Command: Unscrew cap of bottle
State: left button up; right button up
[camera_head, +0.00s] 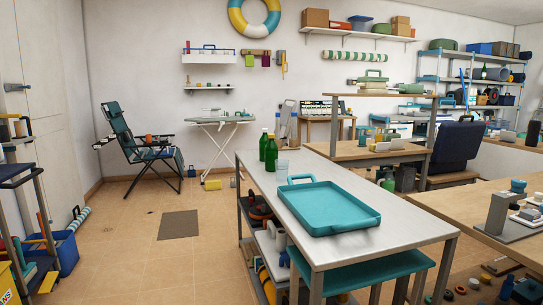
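Two green bottles stand upright close together at the far left end of the metal-topped table (367,244). One bottle (271,152) is a little nearer and to the right; the other bottle (263,146) stands just behind it on the left. Their tops look narrow, but the caps are too small to make out in detail. Neither of my grippers shows in the head view.
A teal tray (345,226) with handles lies on the same table, nearer than the bottles. A folding chair (140,150) and a dark floor mat (178,224) are to the left. A wooden workbench (480,206) stands at the right. The tiled floor left of the table is mostly clear.

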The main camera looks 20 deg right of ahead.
aim_at(270, 148)
jog(key=i+j+u, duration=0.1)
jog(key=i+j, duration=0.15)
jog(key=i+j+u, duration=0.1)
jog(key=i, duration=0.4)
jog(key=i+j+u, duration=0.1)
jog(key=i+j, duration=0.2)
jog(key=i+z, duration=0.25)
jog(key=i, duration=0.3)
jog(key=i+z, duration=0.25)
jog(key=i, duration=0.25)
jog(key=i+j+z, duration=0.25)
jog(key=i, duration=0.3)
jog(key=i+j+z, duration=0.15)
jog(key=z, duration=0.25)
jog(key=i+j+z, duration=0.2)
jog(key=i+z, duration=0.2)
jog(key=i+j+z, duration=0.15)
jog(key=j+z, duration=0.25)
jog(key=l, duration=0.1)
